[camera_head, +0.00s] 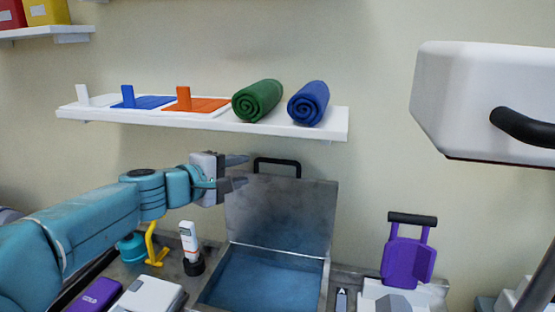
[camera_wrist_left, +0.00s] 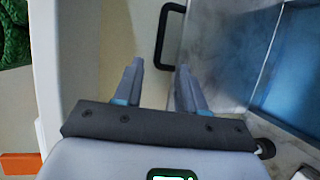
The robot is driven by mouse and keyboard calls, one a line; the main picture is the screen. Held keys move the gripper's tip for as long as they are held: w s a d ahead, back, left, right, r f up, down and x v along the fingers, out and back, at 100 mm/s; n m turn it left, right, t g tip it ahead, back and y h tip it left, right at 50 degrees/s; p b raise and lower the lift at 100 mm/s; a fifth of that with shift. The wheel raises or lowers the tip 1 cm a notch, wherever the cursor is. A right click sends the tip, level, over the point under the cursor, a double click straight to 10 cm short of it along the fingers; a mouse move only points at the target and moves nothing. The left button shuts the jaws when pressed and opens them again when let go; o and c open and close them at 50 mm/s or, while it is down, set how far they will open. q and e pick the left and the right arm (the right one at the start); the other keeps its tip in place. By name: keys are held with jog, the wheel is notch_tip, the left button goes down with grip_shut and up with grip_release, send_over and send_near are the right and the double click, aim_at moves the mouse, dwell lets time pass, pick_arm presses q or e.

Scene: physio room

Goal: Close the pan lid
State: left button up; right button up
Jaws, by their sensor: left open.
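The pan (camera_head: 262,279) is a metal box with blue liquid-like contents, set in the counter at the lower middle of the head view. Its grey lid (camera_head: 282,212) stands upright, open, at the back, with a black handle (camera_head: 277,162) on its top edge. My left gripper (camera_head: 240,171) is open and empty, just left of the handle and in front of the lid's upper left corner. In the left wrist view the open fingers (camera_wrist_left: 158,75) point toward the black handle (camera_wrist_left: 168,38), which lies ahead of them, apart. My right gripper is not in view.
A wall shelf (camera_head: 230,124) with a green rolled towel (camera_head: 257,101) and a blue one (camera_head: 308,102) runs above the lid. A white bottle (camera_head: 188,241) stands left of the pan. A purple device (camera_head: 408,259) is at right. A white overhead unit (camera_head: 475,95) hangs upper right.

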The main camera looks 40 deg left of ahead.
aim_at(276, 163)
pick_arm(q)
jog(key=p+x, duration=0.2)
jog(key=x, duration=1.1)
jog(key=shift+w+d+f, duration=0.1)
jog(key=shift+w+f, duration=0.05)
jog(key=shift+w, duration=0.2)
jog(key=shift+w+f, duration=0.15)
jog(key=shift+w, duration=0.15)
jog(key=shift+s, duration=0.4)
jog(key=shift+c, duration=0.3)
jog(key=shift+w, duration=0.1)
jog(key=c, duration=0.5)
jog(key=shift+w, duration=0.15)
grip_shut()
